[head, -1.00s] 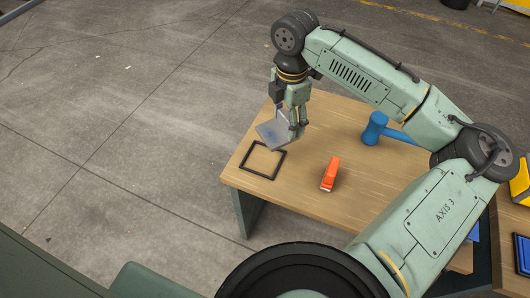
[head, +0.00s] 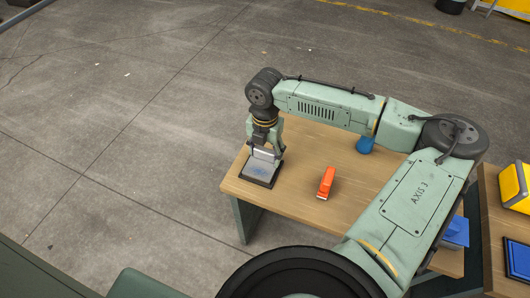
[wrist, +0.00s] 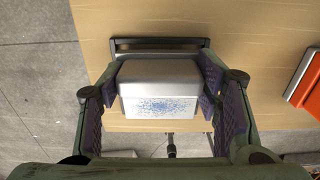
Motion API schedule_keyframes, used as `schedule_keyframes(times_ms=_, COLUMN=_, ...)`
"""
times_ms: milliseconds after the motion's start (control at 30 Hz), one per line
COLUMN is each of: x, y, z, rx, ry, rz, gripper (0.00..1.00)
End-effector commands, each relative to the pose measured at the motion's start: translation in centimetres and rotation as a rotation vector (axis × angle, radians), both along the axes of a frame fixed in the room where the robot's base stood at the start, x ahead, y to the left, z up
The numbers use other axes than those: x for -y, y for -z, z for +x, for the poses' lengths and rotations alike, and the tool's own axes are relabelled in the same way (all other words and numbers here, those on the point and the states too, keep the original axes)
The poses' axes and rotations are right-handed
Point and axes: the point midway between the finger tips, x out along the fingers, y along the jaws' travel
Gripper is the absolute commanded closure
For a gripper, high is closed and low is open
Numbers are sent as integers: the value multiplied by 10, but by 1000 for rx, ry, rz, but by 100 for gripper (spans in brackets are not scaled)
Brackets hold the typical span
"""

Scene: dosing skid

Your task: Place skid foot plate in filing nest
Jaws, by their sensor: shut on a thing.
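The skid foot plate (head: 261,170) is a grey metal piece with a blue speckled patch. In the wrist view the plate (wrist: 160,103) shows a pale upper face and the speckled face below it. My gripper (head: 265,150) is shut on it, with a purple-padded finger on each side in the wrist view (wrist: 160,88). The filing nest (head: 257,184) is a thin black square frame at the table's left end. The plate is over or within it, covering most of its opening. In the wrist view one bar of the nest (wrist: 160,43) shows beyond the plate. I cannot tell whether the plate is fully seated.
An orange-red tool (head: 326,183) lies right of the nest on the wooden table (head: 295,205). A blue mallet head (head: 365,145) shows farther back, partly hidden by my arm. A yellow case (head: 515,188) and a blue tray (head: 518,258) are at far right.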

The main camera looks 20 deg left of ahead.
Motion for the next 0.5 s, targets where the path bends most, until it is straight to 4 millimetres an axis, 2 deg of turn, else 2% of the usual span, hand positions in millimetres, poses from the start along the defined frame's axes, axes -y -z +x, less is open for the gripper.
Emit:
schedule_keyframes(times_ms=100, x=0, y=9, z=0, rx=1, ry=0, rz=0, gripper=89)
schedule_keyframes(times_ms=467, x=0, y=13, z=0, rx=-1, ry=1, rz=2, gripper=89)
schedule_keyframes(times_ms=500, x=0, y=13, z=0, rx=-1, ry=1, rz=1, gripper=41)
